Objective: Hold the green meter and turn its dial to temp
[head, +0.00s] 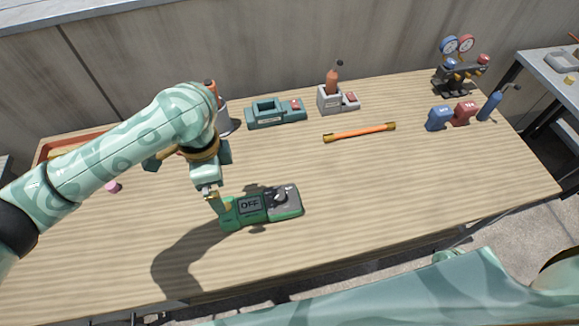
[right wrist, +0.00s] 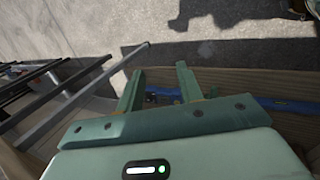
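The green meter (head: 262,206) lies on the wooden table near its front edge, left of centre. Its display reads OFF, and a dark dial (head: 281,196) sits on its grey right part. I cannot read the dial's markings. My left gripper (head: 218,208) reaches down to the meter's left end. Its fingertips are partly hidden there, and I cannot tell whether they are closed on it. My right gripper (right wrist: 160,82) is open and empty in the right wrist view, its two fingers apart. In the head view only part of my right arm shows, along the bottom.
Blue (head: 438,119) and red (head: 464,113) blocks and a gauge manifold (head: 459,70) are at right. The table right of the meter is clear.

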